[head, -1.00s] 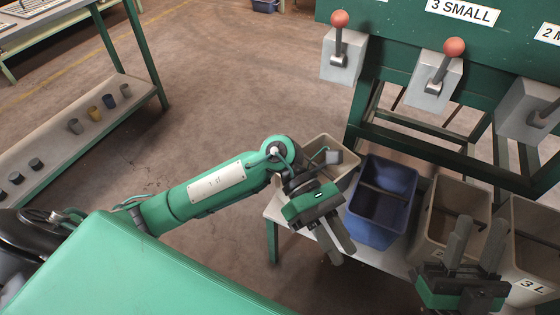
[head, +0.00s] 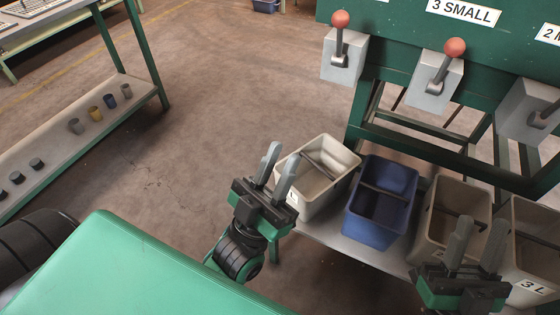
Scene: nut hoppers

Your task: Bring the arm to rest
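My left gripper (head: 279,166) is at the lower middle of the head view, pointing up, with its two grey fingers apart and nothing between them. It is just left of the white bin and overlaps its edge in the picture. My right gripper (head: 476,243) is at the lower right, in front of the beige bins. Its fingers are apart with a gap between them, and no held object shows. Most of the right arm is out of view.
A white bin (head: 338,160), a blue bin (head: 377,232) and beige bins (head: 443,190) stand on a low grey shelf (head: 345,246). Above them are red-knobbed levers (head: 341,20) on a green frame. A side rack (head: 60,152) holds several small cups. Open floor lies between.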

